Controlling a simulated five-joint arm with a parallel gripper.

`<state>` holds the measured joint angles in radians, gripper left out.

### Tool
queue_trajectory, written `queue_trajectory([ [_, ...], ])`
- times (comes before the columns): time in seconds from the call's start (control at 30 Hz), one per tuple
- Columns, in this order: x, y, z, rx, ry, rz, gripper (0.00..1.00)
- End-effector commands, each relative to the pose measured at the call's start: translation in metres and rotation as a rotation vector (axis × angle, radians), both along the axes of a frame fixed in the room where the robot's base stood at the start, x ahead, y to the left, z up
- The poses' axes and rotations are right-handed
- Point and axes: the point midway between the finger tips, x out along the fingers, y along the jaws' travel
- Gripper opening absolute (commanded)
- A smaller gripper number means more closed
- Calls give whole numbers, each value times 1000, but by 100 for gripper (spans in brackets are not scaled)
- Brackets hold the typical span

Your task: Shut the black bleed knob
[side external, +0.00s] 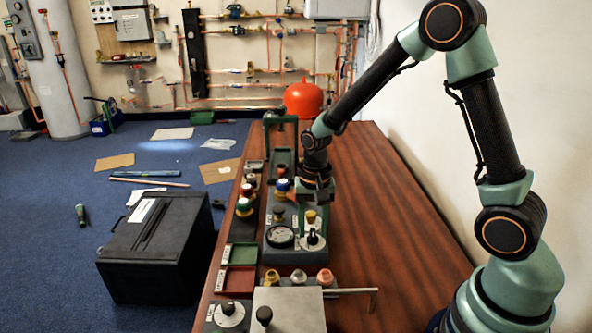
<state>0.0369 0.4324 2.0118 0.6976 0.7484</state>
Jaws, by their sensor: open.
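A small black knob (313,237) stands on a round white dial plate at the front right of a grey manifold block (283,255). The labels are too small to read, so I cannot tell which is the bleed knob. My gripper (312,207) is open and points down over the right side of the manifold block, a little above and behind the knob on the white plate. I cannot tell whether its fingers touch anything. My gripper and wrist hide part of the block behind.
A brass-yellow knob (311,216), a dark-topped knob (279,212) and a blue-topped knob (283,185) crowd the block near my gripper. A round gauge (280,236) is to the left. A metal bar handle (350,291) juts right. The wooden bench (385,225) is clear on the right.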

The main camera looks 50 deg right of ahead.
Motion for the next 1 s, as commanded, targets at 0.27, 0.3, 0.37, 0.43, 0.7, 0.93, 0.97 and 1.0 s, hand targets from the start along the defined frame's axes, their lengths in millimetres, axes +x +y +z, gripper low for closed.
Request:
queue_trajectory([
  [0.27,0,0,-3,0,0,0,46],
  [0.3,0,0,-3,0,0,0,46],
  [0.37,0,0,-3,0,0,0,27],
  [0.43,0,0,-3,0,0,0,0],
  [0.7,0,0,-3,0,0,6,0],
  [0.93,0,0,-2,0,0,73,0],
  [0.97,0,0,-2,0,0,88,0],
  [1.0,0,0,-2,0,0,112,0],
])
